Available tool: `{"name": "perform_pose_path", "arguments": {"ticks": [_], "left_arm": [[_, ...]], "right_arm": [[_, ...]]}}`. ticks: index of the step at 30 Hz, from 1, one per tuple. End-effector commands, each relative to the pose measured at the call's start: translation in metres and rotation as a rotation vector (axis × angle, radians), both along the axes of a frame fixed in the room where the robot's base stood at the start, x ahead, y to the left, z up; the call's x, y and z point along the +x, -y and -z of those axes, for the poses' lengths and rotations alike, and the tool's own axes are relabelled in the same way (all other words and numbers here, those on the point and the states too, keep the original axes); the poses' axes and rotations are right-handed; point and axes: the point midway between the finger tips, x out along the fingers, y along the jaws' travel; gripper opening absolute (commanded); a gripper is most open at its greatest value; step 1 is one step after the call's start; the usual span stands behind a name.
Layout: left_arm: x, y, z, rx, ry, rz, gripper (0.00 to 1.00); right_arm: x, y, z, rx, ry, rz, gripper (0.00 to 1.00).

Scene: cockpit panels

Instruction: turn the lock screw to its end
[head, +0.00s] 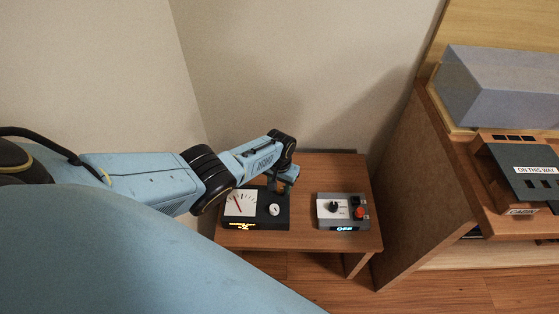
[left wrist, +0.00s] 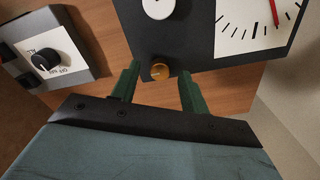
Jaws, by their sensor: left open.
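A black instrument panel (head: 258,221) with a white gauge (head: 240,204) and red needle lies on the small wooden table. In the left wrist view, a small orange-brass round screw head (left wrist: 160,71), apparently the lock screw, sits at the panel's edge below a white round dial (left wrist: 158,6). My left gripper (head: 278,186) is over the panel's far right part and hides the screw in the head view. In the left wrist view its two green fingers (left wrist: 159,88) are open, one on each side of the screw, with gaps visible. Whether they reach its depth is unclear. My right gripper is not in view.
A grey control box (head: 343,212) with a black knob, a red button and an "OFF" display stands right of the panel on the table (head: 300,240). A wooden cabinet (head: 415,190) rises at the right. Walls stand close behind and left.

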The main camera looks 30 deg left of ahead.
Motion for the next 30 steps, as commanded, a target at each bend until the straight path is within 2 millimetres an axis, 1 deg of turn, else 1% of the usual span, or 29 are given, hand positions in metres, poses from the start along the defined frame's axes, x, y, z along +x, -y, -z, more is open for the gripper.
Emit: {"name": "perform_pose_path", "arguments": {"ticks": [1, 7, 14, 18, 21, 27, 30], "left_arm": [[0.0, 0.0, -0.006, 0.0, 0.001, 0.0, 0.45], [-0.001, 0.0, -0.02, 0.0, 0.0, 0.0, 0.45], [0.0, -0.001, -0.047, 0.0, 0.001, -0.001, 0.45], [0.0, -0.001, -0.075, 0.0, 0.001, 0.0, 0.45], [0.0, 0.0, -0.093, 0.0, 0.0, 0.0, 0.45], [0.0, -0.001, -0.117, 0.001, -0.001, 0.0, 0.45], [-0.001, -0.001, -0.123, 0.001, -0.001, 0.0, 0.45]], "right_arm": [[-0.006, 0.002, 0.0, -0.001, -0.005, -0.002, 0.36], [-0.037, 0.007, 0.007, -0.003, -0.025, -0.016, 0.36], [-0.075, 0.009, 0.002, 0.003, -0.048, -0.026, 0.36], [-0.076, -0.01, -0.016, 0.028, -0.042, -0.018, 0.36], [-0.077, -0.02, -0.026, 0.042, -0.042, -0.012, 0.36], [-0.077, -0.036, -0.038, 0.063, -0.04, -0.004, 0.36], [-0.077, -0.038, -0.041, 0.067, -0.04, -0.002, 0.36]]}}
